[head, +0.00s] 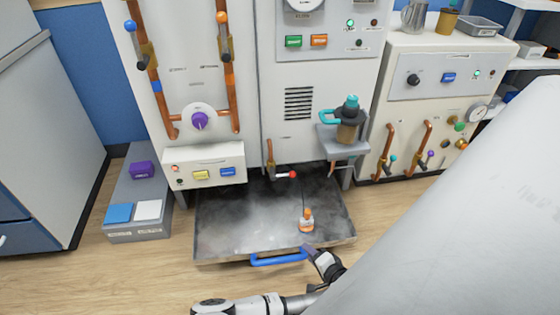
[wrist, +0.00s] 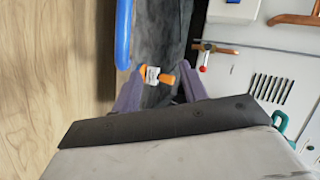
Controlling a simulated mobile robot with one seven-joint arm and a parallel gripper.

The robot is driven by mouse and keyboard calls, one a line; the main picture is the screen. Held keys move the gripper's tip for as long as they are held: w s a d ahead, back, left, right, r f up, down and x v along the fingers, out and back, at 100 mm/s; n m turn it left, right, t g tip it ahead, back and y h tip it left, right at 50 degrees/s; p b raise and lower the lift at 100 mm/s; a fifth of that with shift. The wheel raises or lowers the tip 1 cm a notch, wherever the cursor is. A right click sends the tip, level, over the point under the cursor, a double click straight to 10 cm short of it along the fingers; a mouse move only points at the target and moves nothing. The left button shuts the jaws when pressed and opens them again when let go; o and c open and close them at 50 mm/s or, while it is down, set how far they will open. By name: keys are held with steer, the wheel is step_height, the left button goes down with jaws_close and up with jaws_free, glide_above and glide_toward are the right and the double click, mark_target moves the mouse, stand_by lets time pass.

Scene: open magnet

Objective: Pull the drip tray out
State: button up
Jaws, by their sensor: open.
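The drip tray (head: 225,235) is a wide, shallow, dark grey tray lying low in front of the machine, its back part beneath the cabinet. Its blue bar handle (head: 278,259) is on the front edge; it also shows in the wrist view (wrist: 122,35), just ahead of the left finger. My gripper (head: 312,252) is by the handle's right end. In the wrist view my gripper (wrist: 160,85) has its fingers apart, with no handle visible between them. I cannot tell whether a finger touches the handle.
A small orange-and-white bottle (head: 306,221) stands in the tray near its right front. A red-tipped tap (head: 285,175) hangs over the back of the tray. A grey step (head: 150,190) with coloured blocks is at left.

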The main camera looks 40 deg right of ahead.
steer(key=s+a+f+m+t+b, duration=0.2)
steer(key=s+a+f+m+t, duration=0.15)
steer(key=a+f, duration=0.35)
steer(key=shift+n+g+h, duration=0.25)
steer(key=shift+h, duration=0.05)
steer(key=b+x, duration=0.4)
steer(key=x, duration=0.2)
steer(key=b+x, duration=0.4)
steer(key=x, duration=0.2)
steer(key=shift+w+a+f, duration=0.15)
steer(key=shift+w+f, duration=0.05)
steer(key=shift+w, duration=0.15)
jaws_close()
